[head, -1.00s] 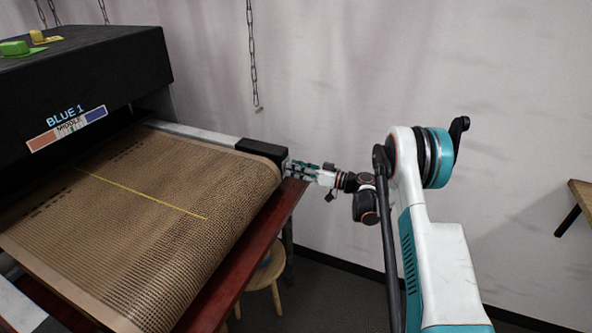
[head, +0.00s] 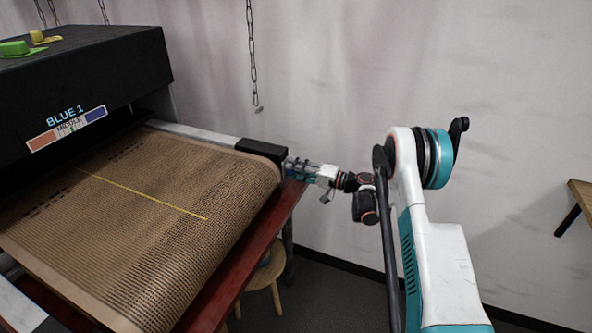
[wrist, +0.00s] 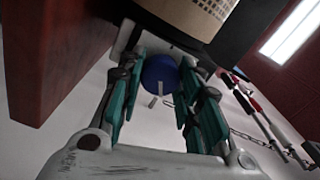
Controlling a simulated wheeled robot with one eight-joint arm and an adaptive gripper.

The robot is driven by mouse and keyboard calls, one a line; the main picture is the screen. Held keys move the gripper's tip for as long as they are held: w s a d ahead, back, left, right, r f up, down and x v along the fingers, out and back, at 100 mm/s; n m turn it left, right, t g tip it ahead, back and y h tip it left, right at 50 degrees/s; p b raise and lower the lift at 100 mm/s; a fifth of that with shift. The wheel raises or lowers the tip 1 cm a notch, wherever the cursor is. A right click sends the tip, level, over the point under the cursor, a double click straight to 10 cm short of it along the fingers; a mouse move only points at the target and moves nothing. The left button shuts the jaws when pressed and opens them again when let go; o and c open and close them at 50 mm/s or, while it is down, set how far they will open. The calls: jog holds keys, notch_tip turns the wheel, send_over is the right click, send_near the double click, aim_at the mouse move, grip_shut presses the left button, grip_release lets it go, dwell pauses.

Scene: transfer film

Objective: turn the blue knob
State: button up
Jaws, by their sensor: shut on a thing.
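The blue knob (wrist: 160,74) shows in the wrist view, between the two teal fingers of my gripper (wrist: 158,85). The fingers stand on either side of the knob and are shut on it. In the head view my gripper (head: 298,169) reaches left to the side end of the conveyor machine, just past the black end block (head: 260,149). The knob itself is hidden in the head view. A small pale pointer-like piece (wrist: 158,90) shows at the knob's lower side in the wrist view.
The brown mesh conveyor belt (head: 150,220) fills the left, above a dark red frame (head: 262,240). A black hood labelled BLUE 1 (head: 80,85) stands over it. A chain (head: 253,60) hangs at the wall. A wooden stool (head: 265,275) stands below.

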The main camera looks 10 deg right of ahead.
jog(key=m, duration=0.5)
jog(key=shift+m, duration=0.3)
dwell(0.5)
jog(key=o, duration=1)
jog(key=shift+o, duration=0.2)
jog(key=v, duration=1.2)
jog(key=shift+f, duration=0.1)
